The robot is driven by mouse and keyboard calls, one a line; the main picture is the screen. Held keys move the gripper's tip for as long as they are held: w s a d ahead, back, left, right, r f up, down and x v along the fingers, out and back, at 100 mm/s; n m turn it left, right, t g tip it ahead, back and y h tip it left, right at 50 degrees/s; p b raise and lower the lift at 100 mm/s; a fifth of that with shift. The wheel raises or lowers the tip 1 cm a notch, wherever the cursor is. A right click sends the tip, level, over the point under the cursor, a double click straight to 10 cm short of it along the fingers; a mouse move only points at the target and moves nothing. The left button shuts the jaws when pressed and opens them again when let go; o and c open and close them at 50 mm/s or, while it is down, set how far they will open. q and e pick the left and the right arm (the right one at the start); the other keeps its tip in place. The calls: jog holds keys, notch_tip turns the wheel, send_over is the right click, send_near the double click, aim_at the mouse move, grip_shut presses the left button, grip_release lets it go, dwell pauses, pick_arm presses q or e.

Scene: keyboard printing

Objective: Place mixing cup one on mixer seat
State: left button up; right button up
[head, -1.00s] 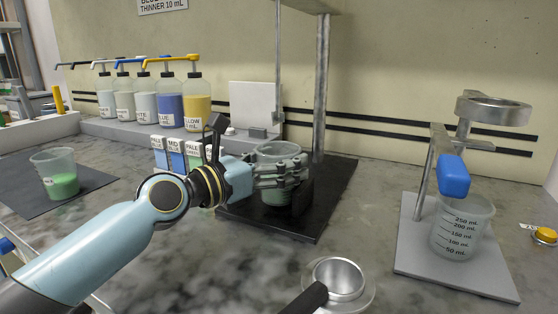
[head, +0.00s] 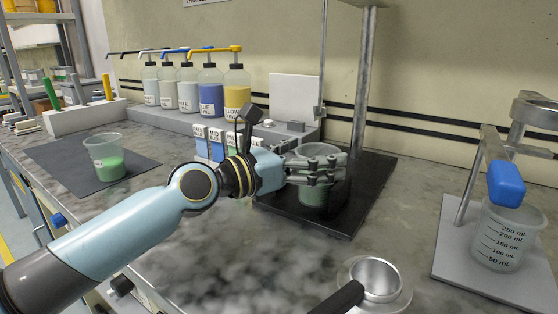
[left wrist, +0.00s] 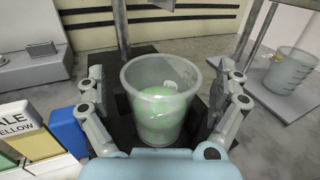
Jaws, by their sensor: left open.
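A clear mixing cup (head: 318,196) with green contents stands upright on the black mixer base (head: 374,196). In the left wrist view the cup (left wrist: 158,110) is between my fingers, and the green shows through its wall. My left gripper (head: 328,164) is open around the cup, one finger on each side. In the left wrist view gaps show between the fingers and the cup wall. The fingers hide part of the cup in the head view, and its exact seating is hard to tell. My right gripper is not in view.
Another clear cup (head: 106,160) with green contents stands on a dark mat (head: 60,160) at left. Pump bottles (head: 237,92) and small labelled boxes (head: 202,145) stand behind my arm. A graduated beaker (head: 506,240) is at right. A metal bowl (head: 376,280) sits at the front.

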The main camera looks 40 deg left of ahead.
pick_arm(q)
jog(key=v, duration=1)
jog(key=shift+s, duration=0.2)
